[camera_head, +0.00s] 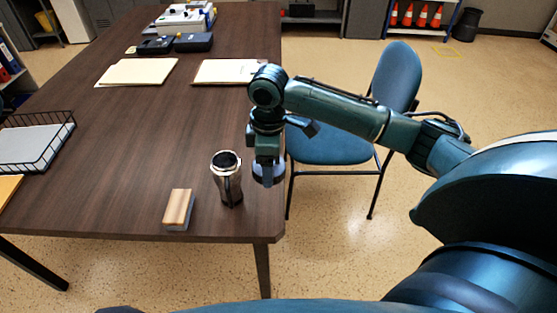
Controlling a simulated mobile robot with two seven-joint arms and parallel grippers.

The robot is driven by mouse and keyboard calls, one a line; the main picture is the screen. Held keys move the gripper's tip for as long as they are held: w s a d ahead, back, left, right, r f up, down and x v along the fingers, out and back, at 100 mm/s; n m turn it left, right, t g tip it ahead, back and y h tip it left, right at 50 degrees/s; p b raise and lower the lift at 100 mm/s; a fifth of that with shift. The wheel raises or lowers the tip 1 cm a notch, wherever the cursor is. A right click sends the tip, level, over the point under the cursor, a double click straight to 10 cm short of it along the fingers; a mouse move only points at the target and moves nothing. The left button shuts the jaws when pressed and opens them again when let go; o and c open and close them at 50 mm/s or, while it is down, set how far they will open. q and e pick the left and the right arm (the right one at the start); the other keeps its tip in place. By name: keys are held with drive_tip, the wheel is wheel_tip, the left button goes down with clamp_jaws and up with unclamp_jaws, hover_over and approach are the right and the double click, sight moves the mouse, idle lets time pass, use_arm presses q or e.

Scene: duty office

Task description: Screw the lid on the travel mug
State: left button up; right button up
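The travel mug (230,187) stands upright near the front right corner of the dark wooden table. Its metallic body has a bright rim around a dark open top, with no lid on it. My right gripper (267,178) points down just right of the mug, close to the table's right edge. It is shut on a dark round piece, which looks like the lid (279,177). A finger hides part of this piece. The lid is beside the mug, apart from it. My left gripper is not in view.
A wooden-backed block, like an eraser (178,208), lies left of the mug on the table (140,140). A wire tray (45,142) is at the left edge. Folders (137,72) and a clipboard (228,72) lie farther back. A blue chair (395,80) stands right of the table.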

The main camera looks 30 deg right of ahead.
drive_tip(key=s+a+r+m, duration=0.4)
drive_tip(key=s+m, duration=0.3)
drive_tip(key=m, duration=0.4)
drive_tip(key=shift+a+r+m, duration=0.25)
drive_tip(key=shift+r+m, duration=0.05)
drive_tip(key=shift+r, duration=0.15)
drive_tip(key=shift+w, duration=0.1)
